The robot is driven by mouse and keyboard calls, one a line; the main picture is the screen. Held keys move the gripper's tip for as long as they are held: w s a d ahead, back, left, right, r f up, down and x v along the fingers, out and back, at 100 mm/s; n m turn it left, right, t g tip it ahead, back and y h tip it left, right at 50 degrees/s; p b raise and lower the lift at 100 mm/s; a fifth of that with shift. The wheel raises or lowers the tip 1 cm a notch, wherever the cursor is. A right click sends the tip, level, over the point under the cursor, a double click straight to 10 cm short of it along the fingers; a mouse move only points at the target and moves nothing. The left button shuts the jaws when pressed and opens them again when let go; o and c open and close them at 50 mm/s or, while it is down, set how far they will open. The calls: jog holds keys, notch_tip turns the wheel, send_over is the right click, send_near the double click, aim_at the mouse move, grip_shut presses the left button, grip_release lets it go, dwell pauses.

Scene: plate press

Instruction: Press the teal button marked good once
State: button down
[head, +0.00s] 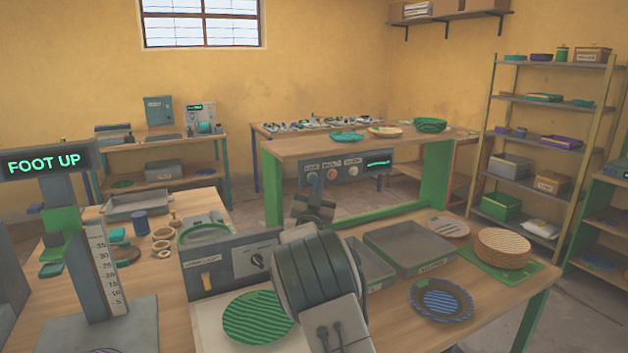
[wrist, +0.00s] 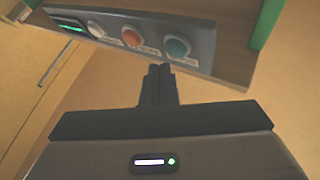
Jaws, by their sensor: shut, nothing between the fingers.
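The button panel (head: 345,184) hangs under the raised shelf of the bench. The teal button (head: 312,177) is its leftmost button in the head view, under a small label. In the wrist view the panel is upside down, with the teal button (wrist: 178,48) at the right. My gripper (head: 316,188) is shut and empty, just below the teal button in the head view. In the wrist view its fingertips (wrist: 159,68) point toward the panel, slightly left of the teal button. They do not cover it; the depth gap is hard to judge.
An orange button (wrist: 132,37), a white button (wrist: 97,28) and a lit display (wrist: 68,26) share the panel. Below my arm, the front table holds a green striped plate (head: 257,317), a grey tray (head: 408,248) and a blue plate (head: 441,299). A "FOOT UP" sign (head: 45,161) stands left.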

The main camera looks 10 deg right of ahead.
jog(key=shift+w, duration=0.1)
jog(key=shift+w+a+b, duration=0.15)
jog(key=shift+w+b, duration=0.15)
jog(key=shift+b, duration=0.2)
jog(key=shift+w+a, duration=0.1)
jog(key=shift+w, duration=0.25)
dwell(0.5)
jog(key=shift+s+b, duration=0.1)
jog(key=shift+b, duration=0.3)
jog(key=shift+s+d+b, duration=0.25)
jog(key=shift+s+b, duration=0.4)
jog(key=shift+b, duration=0.15)
